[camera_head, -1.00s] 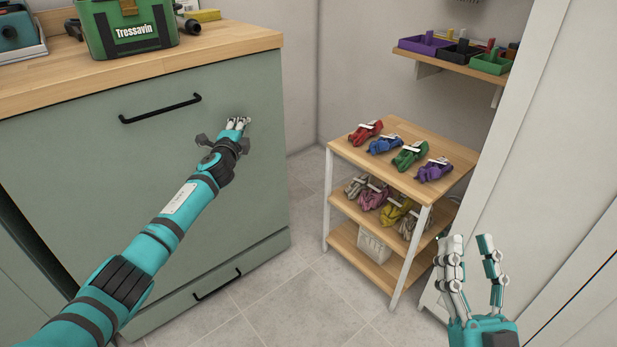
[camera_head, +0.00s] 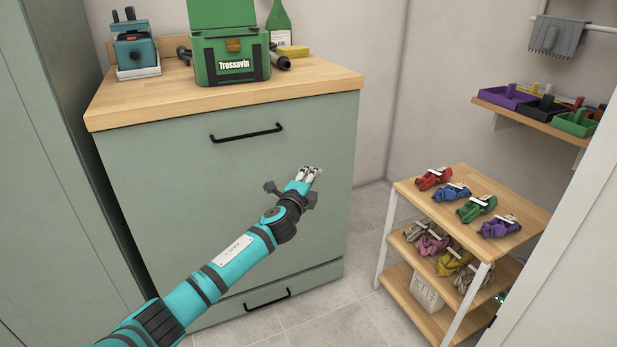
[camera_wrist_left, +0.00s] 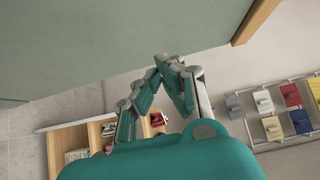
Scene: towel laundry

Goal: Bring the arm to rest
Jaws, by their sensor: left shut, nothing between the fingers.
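My left arm reaches in from the lower left of the head view. Its gripper (camera_head: 311,174) is in front of the green cabinet front (camera_head: 150,170), below and right of the upper black handle (camera_head: 246,133). The fingers are shut and empty. In the left wrist view the fingertips (camera_wrist_left: 168,62) meet, with nothing between them. My right gripper is not in the head view now.
A wooden counter (camera_head: 130,112) holds a green Tressavin box (camera_head: 232,70) and a teal device (camera_head: 137,50). A wood shelf cart (camera_head: 415,187) with several coloured bundles stands at the right. A wall shelf (camera_head: 520,113) holds coloured trays. Floor shows between cabinet and cart.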

